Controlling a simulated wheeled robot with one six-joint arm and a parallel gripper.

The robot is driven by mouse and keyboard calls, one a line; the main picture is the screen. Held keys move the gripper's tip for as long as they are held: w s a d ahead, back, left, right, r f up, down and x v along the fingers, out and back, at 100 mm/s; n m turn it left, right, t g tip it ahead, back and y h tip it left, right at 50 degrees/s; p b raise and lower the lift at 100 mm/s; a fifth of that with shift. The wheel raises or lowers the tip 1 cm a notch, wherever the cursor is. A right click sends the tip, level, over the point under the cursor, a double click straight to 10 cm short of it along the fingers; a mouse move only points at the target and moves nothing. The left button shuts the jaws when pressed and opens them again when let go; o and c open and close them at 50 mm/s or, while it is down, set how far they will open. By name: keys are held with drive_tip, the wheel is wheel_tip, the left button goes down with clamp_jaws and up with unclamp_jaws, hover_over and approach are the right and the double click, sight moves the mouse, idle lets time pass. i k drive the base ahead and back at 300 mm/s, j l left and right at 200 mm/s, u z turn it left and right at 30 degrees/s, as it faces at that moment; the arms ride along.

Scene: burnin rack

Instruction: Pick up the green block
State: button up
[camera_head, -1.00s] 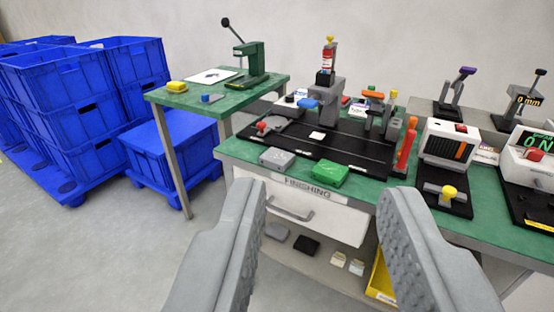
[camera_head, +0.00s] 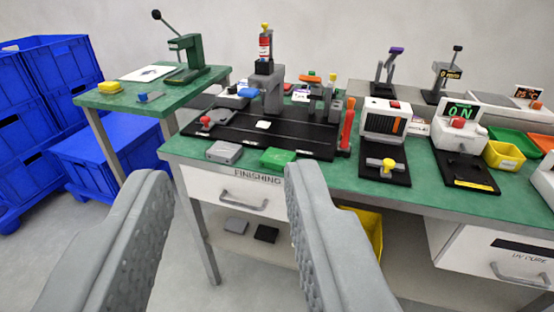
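The green block (camera_head: 278,158) lies at the front edge of the green-topped finishing table (camera_head: 330,178), beside a grey block (camera_head: 225,152) to its left. My gripper (camera_head: 225,180) is open and empty, its two grey fingers wide apart in the foreground. It is in front of the table and apart from the green block. The green block shows whole, just above the right fingertip in the picture.
A black fixture plate (camera_head: 250,140) with a grey press lies behind the blocks. A white machine (camera_head: 385,122) and another with a display (camera_head: 462,132) stand to the right. A side table (camera_head: 130,103) and blue crates (camera_head: 60,75) are at left. The floor in front is clear.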

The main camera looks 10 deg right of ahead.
sight(275, 158)
drive_tip(key=i+l, duration=0.15)
drive_tip(key=l, duration=0.25)
drive_tip(key=i+l, duration=0.2)
drive_tip(key=l, duration=0.2)
drive_tip(key=i+l, duration=0.15)
drive_tip(key=l, duration=0.2)
drive_tip(key=i+l, duration=0.2)
drive_tip(key=l, duration=0.2)
drive_tip(key=i+l, duration=0.15)
drive_tip(key=l, duration=0.25)
